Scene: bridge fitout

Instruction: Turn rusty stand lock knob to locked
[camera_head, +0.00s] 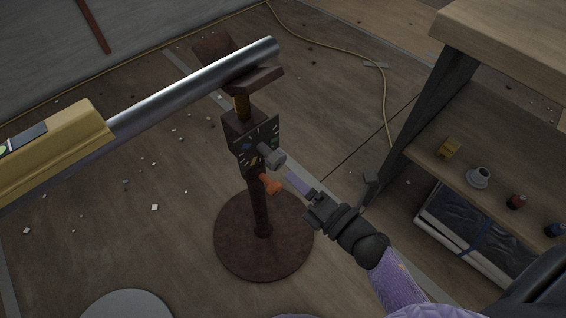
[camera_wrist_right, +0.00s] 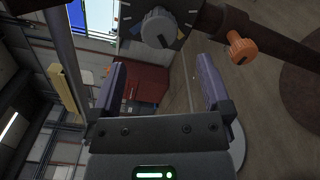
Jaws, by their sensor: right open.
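The rusty stand (camera_head: 258,206) stands upright on a round brown base (camera_head: 230,250), with a steel pipe (camera_head: 190,92) on its V-shaped head. A dark dial plate (camera_head: 245,150) with coloured marks carries a grey knob (camera_head: 272,157). An orange knob (camera_head: 270,184) sticks out below it. My right gripper (camera_head: 330,178) is open and empty, right of the stand and apart from both knobs. In the right wrist view, the grey knob (camera_wrist_right: 158,27) is ahead of the open fingers (camera_wrist_right: 160,68), and the orange knob (camera_wrist_right: 242,48) is at upper right. My left gripper is out of view.
A yellow piece (camera_head: 60,150) is around the pipe at left. A wooden shelf unit (camera_head: 450,110) with small items stands at right. A yellow cable (camera_head: 384,85) crosses the floor behind. Small scraps litter the floor at left.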

